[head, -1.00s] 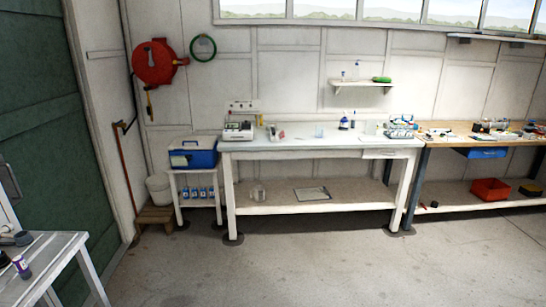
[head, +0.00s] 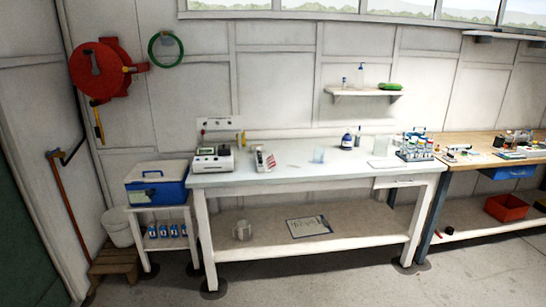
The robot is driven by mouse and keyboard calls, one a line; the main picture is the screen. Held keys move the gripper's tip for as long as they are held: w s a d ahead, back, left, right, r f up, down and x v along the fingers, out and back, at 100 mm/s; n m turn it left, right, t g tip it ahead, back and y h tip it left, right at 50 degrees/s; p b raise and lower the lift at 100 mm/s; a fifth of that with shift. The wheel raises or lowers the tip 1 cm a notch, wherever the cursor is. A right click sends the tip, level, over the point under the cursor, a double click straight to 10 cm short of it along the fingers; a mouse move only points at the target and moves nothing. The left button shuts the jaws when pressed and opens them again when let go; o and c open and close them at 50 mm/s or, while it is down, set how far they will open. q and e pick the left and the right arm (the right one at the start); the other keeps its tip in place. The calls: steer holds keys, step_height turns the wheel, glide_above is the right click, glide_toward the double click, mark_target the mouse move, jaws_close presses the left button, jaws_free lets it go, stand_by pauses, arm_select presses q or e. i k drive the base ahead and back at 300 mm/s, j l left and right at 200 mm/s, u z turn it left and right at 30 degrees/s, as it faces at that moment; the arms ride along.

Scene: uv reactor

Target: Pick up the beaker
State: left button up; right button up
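A small clear, bluish beaker (head: 318,156) stands upright on the white workbench (head: 280,175), near the middle of its top. A dark bottle with a white label (head: 347,141) stands behind it to the right. Another clear vessel (head: 242,230) sits on the bench's lower shelf at the left; it is too small to tell exactly what it is. Neither of my grippers shows in the head view.
On the bench are a white instrument (head: 212,159) at the left and a tube rack (head: 415,149) at the right. A blue-and-white cooler (head: 157,184) stands on a side table at left. The floor (head: 330,284) in front is clear.

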mark_target(319, 152)
steer(key=i+j+z, duration=0.15)
steer(key=i+z, duration=0.3)
steer(key=i, duration=1.15)
steer(key=i+l+u, duration=0.2)
steer(key=i+u, duration=0.15)
steer(key=i, duration=0.15)
steer(key=i+l+u, duration=0.35)
steer(key=i, duration=0.15)
steer(key=i+l+u, duration=0.3)
steer(key=i+l, duration=0.1)
steer(key=i, duration=0.05)
